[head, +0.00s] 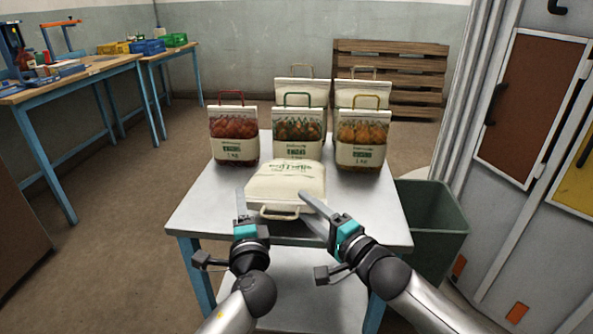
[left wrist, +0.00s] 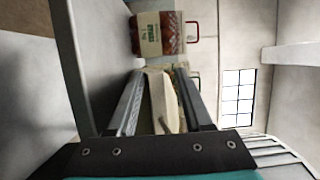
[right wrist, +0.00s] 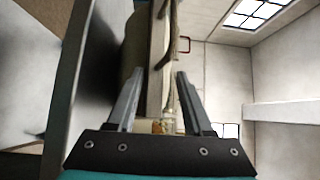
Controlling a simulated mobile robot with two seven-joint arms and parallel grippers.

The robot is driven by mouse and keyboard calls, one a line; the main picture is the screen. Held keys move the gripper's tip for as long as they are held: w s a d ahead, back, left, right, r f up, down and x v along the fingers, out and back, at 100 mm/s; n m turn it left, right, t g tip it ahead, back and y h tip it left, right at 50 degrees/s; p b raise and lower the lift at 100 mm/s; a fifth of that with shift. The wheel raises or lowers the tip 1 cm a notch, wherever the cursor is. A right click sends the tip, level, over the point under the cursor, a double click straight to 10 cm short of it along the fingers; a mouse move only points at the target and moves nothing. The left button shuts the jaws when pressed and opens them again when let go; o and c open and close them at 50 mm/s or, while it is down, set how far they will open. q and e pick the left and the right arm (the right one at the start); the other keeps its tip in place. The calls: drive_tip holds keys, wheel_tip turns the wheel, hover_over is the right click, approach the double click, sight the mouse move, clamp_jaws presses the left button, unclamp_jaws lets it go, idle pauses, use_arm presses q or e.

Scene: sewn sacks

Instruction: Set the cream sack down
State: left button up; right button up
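The cream sack (head: 287,181), with green print and a cream handle (head: 280,213) toward me, lies flat near the table's front. Its underside is hidden, so I cannot tell whether all of it touches the top. My left gripper (head: 241,206) is at its near left corner. In the left wrist view, the fingers are apart, with part of the sack (left wrist: 163,100) seen between them. My right gripper (head: 318,207) is at its near right corner. In the right wrist view, its fingers are also apart, with the sack's edge (right wrist: 156,65) beyond and between them.
Several upright sacks with handles stand behind on the white table (head: 200,205), including a red-handled one (head: 234,137), a green-handled one (head: 298,134) and a yellow-handled one (head: 362,139). A green bin (head: 435,222) stands right of the table. Bare tabletop shows left and right of the cream sack.

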use_arm(q)
drive_tip(key=shift+o, duration=0.9)
drive_tip(key=shift+w+r, duration=0.1)
use_arm(e)
drive_tip(key=shift+o, duration=0.9)
drive_tip(key=shift+w, duration=0.1)
use_arm(q)
drive_tip(key=o, duration=0.5)
use_arm(e)
drive_tip(key=shift+r, duration=0.1)
use_arm(q)
drive_tip(key=shift+v, duration=4.05)
use_arm(e)
drive_tip(key=shift+r, duration=0.1)
drive_tip(key=o, duration=0.6)
drive_tip(key=shift+c, duration=0.2)
use_arm(q)
drive_tip(key=shift+w, duration=0.1)
